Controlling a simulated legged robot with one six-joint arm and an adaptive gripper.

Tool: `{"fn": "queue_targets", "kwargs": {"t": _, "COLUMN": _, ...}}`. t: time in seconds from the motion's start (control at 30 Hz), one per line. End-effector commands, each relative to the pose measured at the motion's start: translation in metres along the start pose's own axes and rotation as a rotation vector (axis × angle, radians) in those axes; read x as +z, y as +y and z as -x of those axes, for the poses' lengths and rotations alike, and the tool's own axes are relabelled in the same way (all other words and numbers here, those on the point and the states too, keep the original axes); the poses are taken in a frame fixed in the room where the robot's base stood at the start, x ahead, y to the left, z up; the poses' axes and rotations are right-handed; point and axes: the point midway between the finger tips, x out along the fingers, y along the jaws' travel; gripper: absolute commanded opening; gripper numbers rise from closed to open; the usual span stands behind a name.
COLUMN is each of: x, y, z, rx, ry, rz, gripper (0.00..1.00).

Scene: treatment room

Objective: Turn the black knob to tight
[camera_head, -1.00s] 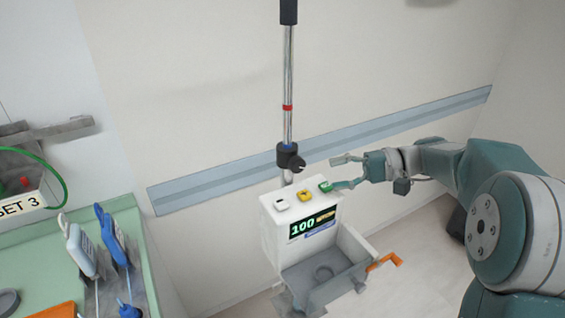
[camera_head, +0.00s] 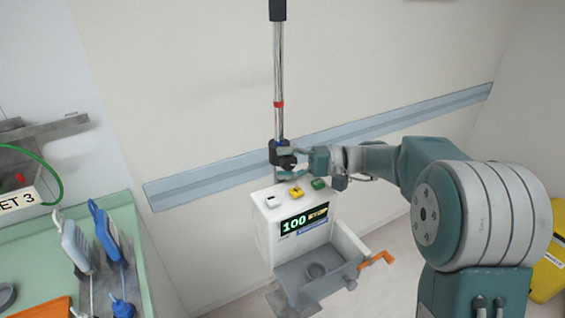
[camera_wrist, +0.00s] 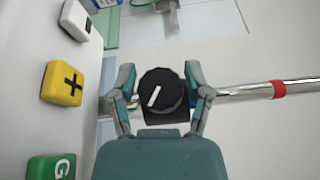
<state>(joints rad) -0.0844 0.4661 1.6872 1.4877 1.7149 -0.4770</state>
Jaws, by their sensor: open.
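The black knob (camera_wrist: 161,90) has a white pointer line and sits on a dark clamp on the chrome pole (camera_head: 278,75). In the wrist view the pointer runs from upper right to lower left. My gripper (camera_wrist: 160,78) is open, with one finger on each side of the knob. Whether the fingers touch the knob I cannot tell. In the head view my gripper (camera_head: 298,158) is at the clamp (camera_head: 281,148) and partly covers the knob. No "tight" marking is legible.
Just below stands a white device (camera_head: 290,230) with white, yellow and green buttons and a display reading 100. It has a grey tray and an orange handle (camera_head: 377,261). A blue-grey wall rail (camera_head: 200,184) runs behind.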

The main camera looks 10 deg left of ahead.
Motion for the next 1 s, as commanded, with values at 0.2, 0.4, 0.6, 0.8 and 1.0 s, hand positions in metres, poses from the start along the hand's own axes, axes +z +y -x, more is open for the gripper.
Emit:
{"fn": "queue_targets", "kwargs": {"t": 0.2, "x": 0.0002, "y": -0.0002, "z": -0.0070, "rx": 0.000, "ry": 0.000, "rz": 0.000, "gripper": 0.63}}
{"fn": "queue_targets", "kwargs": {"t": 0.4, "x": 0.0004, "y": -0.0003, "z": -0.0056, "rx": 0.000, "ry": 0.000, "rz": 0.000, "gripper": 0.36}}
{"fn": "queue_targets", "kwargs": {"t": 0.6, "x": 0.0009, "y": 0.0003, "z": -0.0042, "rx": 0.000, "ry": -0.001, "rz": -0.002, "gripper": 0.00}}
{"fn": "queue_targets", "kwargs": {"t": 0.8, "x": 0.0011, "y": 0.0013, "z": -0.0030, "rx": 0.014, "ry": 0.001, "rz": 0.002, "gripper": 0.00}}
{"fn": "queue_targets", "kwargs": {"t": 1.0, "x": 0.0010, "y": 0.0030, "z": -0.0018, "rx": 0.081, "ry": 0.008, "rz": 0.030, "gripper": 0.00}}
